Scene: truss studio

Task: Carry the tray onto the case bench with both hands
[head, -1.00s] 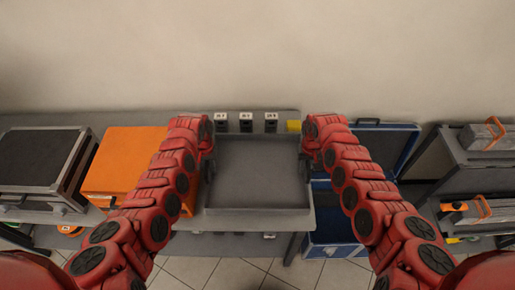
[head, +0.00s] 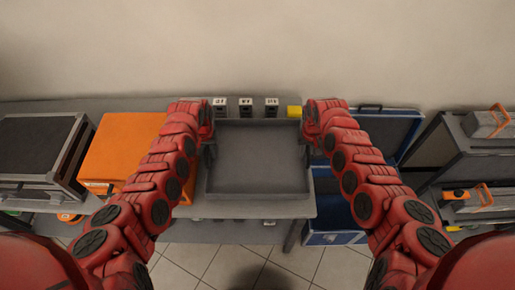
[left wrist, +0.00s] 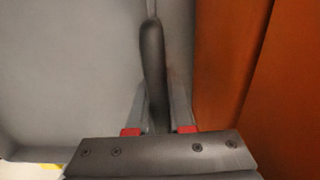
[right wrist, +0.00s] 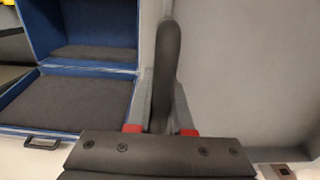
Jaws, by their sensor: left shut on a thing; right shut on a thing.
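The grey tray (head: 257,160) is empty and held level between my two arms, in front of and above the grey bench (head: 225,209). My left gripper (head: 208,150) is shut on the tray's left handle; the dark handle (left wrist: 153,75) stands between the fingers in the left wrist view. My right gripper (head: 308,148) is shut on the right handle (right wrist: 167,70), seen between the fingers in the right wrist view. My forearms partly hide both grippers in the head view. Whether the tray touches the bench top I cannot tell.
An orange case (head: 121,150) stands close left of the tray. An open blue case (head: 385,138) is on the right. Dark shelving (head: 480,165) is far right, a black-topped case (head: 38,150) far left.

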